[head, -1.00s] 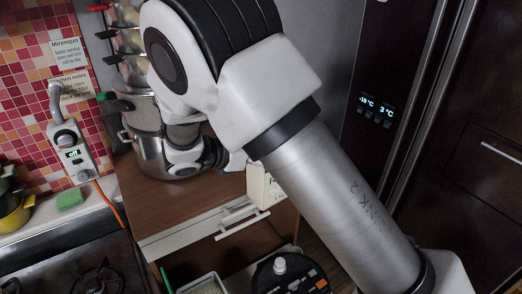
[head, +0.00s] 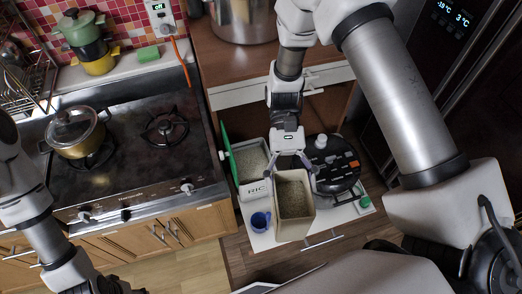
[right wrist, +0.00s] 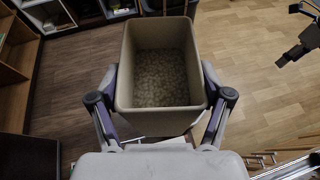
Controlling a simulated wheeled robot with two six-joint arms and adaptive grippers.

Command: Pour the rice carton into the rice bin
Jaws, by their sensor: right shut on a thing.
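The rice carton (head: 294,232) is a tall, open-topped beige box with grain inside. My right gripper (head: 291,170) is shut on it, one finger on each side, and holds it roughly upright. The right wrist view looks into the carton (right wrist: 160,118) between the fingers. The rice bin (head: 256,188), a pale open box with partly hidden lettering and grain inside, stands just left of the carton in the head view. Its green lid (head: 226,150) stands up at its left side. My left gripper (head: 108,287) is cut off at the lower left; its jaws are unclear.
A blue mug (head: 260,221) stands below the bin. A black rice cooker (head: 334,165) is close on the carton's right. A stove (head: 125,155) with a pot (head: 76,135) is at left. A large steel pot (head: 242,20) is at the back. Floor shows at the bottom.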

